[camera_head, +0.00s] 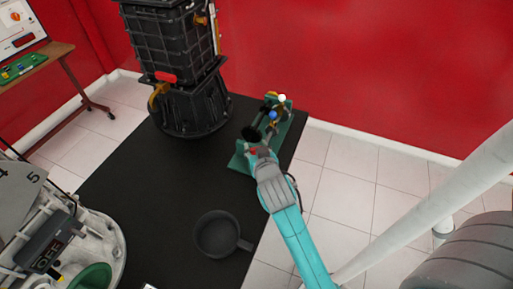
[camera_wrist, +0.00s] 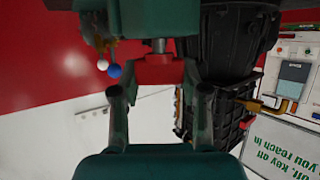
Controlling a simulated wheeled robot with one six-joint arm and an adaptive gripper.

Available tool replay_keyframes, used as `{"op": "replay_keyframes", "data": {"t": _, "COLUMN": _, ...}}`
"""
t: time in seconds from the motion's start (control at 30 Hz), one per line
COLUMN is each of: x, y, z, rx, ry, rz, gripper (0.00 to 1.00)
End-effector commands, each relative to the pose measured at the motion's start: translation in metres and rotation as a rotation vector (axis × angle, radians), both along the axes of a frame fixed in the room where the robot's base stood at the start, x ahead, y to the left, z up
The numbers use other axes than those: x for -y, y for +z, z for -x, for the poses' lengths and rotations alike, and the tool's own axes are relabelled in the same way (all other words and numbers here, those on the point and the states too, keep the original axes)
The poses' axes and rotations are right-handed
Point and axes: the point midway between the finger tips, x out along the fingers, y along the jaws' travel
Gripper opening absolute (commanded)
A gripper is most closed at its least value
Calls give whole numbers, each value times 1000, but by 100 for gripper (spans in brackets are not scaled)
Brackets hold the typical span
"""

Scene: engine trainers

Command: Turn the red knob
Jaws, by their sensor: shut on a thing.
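The red knob (camera_wrist: 158,70) sits on a short metal shaft on the green fixture (camera_wrist: 140,18) at the top of the wrist view. My gripper (camera_wrist: 158,85) is shut on the red knob, one finger on each side of it. In the head view my gripper (camera_head: 259,154) reaches the front of the green fixture (camera_head: 240,162), and only a small piece of the red knob (camera_head: 253,152) shows. A blue ball (camera_head: 273,115) and a white ball (camera_head: 282,97) stand on the fixture.
The fixture stands on a black table or mat (camera_head: 160,200). A tall black engine-like unit (camera_head: 190,108) stands behind it to the left. A dark pan (camera_head: 219,232) lies in front. A grey machine (camera_head: 95,215) is at lower left. A red wall (camera_head: 400,60) is behind.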

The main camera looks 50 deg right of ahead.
Motion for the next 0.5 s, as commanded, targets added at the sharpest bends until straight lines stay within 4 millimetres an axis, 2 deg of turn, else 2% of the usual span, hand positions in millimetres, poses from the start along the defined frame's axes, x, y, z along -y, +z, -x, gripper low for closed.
{"op": "replay_keyframes", "data": {"t": 0.5, "x": -2, "y": 0, "z": -3, "rx": 1, "ry": -420, "rz": -2, "gripper": 10}}
